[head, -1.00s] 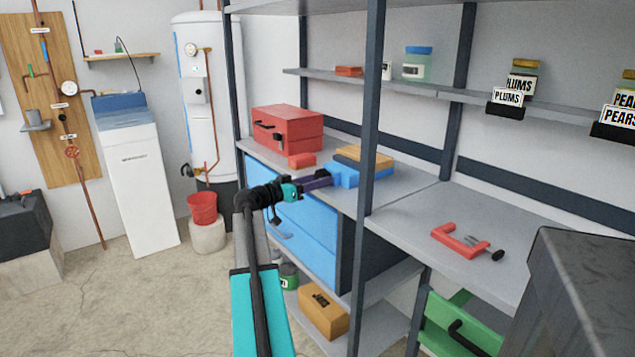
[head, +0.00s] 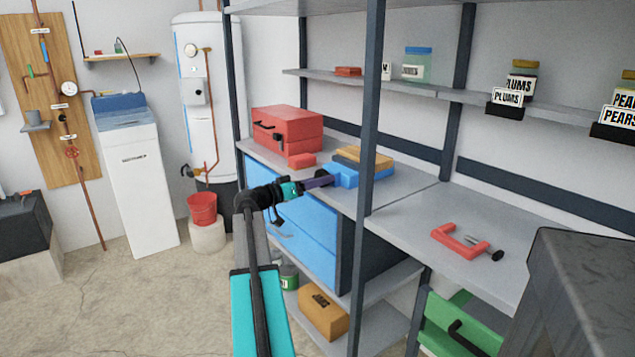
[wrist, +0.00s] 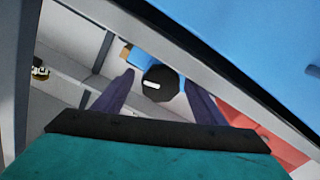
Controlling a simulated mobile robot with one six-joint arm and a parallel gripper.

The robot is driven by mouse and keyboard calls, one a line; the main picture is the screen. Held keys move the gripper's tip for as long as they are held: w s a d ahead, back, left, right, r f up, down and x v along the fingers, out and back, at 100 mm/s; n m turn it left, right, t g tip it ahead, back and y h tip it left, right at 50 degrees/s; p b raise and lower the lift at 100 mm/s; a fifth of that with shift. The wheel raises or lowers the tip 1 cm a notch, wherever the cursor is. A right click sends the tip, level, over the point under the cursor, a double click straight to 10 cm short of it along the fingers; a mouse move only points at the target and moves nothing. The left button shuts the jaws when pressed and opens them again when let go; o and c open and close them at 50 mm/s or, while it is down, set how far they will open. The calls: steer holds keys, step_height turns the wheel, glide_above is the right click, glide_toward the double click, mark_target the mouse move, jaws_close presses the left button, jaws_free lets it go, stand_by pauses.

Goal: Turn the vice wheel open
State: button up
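The vice (head: 342,176) is blue and stands on the bench shelf in the head view. A bit of its blue body also shows in the wrist view (wrist: 145,60). Its wheel (wrist: 161,82) is a round black disc with a white mark, facing the wrist camera; in the head view it is small and partly covered by my gripper. My gripper (wrist: 158,78) has its two purple fingers on either side of the wheel, with narrow gaps showing. It also shows in the head view (head: 320,180), reaching to the vice's left end.
Blue drawers (head: 305,230) lie below. A dark shelf post (head: 370,110) rises at the right. A red clamp (head: 460,244) lies on the right-hand bench.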

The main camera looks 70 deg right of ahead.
steer(key=shift+w+a, duration=0.1)
steer(key=v, duration=1.3)
steer(key=shift+a, duration=0.3)
steer(key=shift+f, duration=0.15)
steer(key=m+b, duration=0.1)
steer(key=t+b, duration=0.1)
steer(key=b, duration=0.1)
steer(key=s+m+h+b, duration=0.1)
steer(key=b, duration=0.1)
steer(key=shift+a+r+m+t, duration=0.25)
steer(key=shift+r+m+t, duration=0.05)
steer(key=b+x, duration=0.1)
steer(key=x, duration=1.2)
steer(key=shift+s+d+b, duration=0.2)
steer(key=shift+d+b, duration=0.15)
